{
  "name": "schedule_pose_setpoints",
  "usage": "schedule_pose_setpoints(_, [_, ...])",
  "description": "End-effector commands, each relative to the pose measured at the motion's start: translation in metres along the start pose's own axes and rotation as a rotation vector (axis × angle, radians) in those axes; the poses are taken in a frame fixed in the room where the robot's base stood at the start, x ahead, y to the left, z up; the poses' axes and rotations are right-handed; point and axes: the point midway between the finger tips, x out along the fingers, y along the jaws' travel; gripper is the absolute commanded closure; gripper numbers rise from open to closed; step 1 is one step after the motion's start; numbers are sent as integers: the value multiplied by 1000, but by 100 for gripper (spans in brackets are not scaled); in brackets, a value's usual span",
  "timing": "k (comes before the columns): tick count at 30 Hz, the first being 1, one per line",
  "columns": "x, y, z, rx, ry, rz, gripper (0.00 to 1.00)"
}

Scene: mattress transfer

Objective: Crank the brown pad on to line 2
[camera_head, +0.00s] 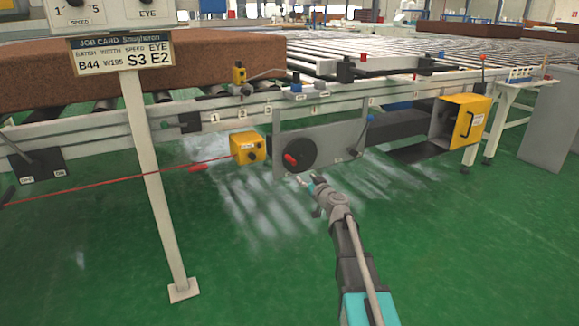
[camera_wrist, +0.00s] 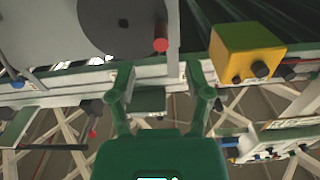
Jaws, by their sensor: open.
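The brown pad (camera_head: 200,62) lies on the roller conveyor at the left. A dark crank disc (camera_head: 305,150) with a red handle (camera_head: 290,159) is mounted on a grey panel on the conveyor's front side. In the wrist view, the disc (camera_wrist: 118,18) is at the top and its red handle (camera_wrist: 160,45) lies beyond the gap between my fingers. My gripper (camera_head: 308,181) is open and empty, apart from the handle, low in front of the panel. Its two fingers (camera_wrist: 160,80) are spread in the wrist view. Small number plates line the rail; line 2 (camera_head: 241,113) is left of the crank.
A yellow box (camera_head: 248,147) with a red pull cord (camera_head: 120,178) sits left of the crank. A job card sign (camera_head: 122,54) stands on a white post (camera_head: 155,180) at the left. A yellow cabinet (camera_head: 462,119) is at the right. The green floor in front is clear.

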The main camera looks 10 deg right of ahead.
Motion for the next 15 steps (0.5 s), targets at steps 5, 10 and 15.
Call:
schedule_pose_setpoints(5, [27,1,0,0,0,-2,35])
schedule_pose_setpoints(10, [53,1,0,0,0,-2,35])
schedule_pose_setpoints(15, [80,1,0,0,0,-2,35])
